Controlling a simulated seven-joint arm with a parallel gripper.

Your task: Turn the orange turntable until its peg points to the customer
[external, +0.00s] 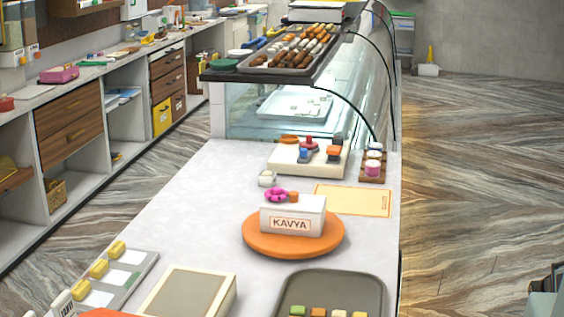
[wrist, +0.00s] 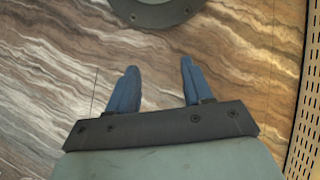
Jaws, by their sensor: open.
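The orange turntable (external: 262,246) is a round disc on the white counter, in the lower middle of the external view. A white box labelled KAVYA (external: 305,212) sits on it, with the label facing the camera. A pink flower-shaped piece (external: 275,195) and a small orange-brown piece (external: 294,197) show at the box's top edge. I cannot make out a separate peg on the turntable. My gripper (wrist: 159,66) shows only in the wrist view, with its two blue fingers apart and nothing between them. It is over the streaked floor, away from the turntable.
A grey tray of sweets (external: 375,285) stands in front of the turntable. A beige-topped box (external: 226,297) is at front left. A yellow mat (external: 378,202) and a white board with coloured pieces (external: 283,166) lie behind. The counter left of the turntable (external: 195,215) is clear.

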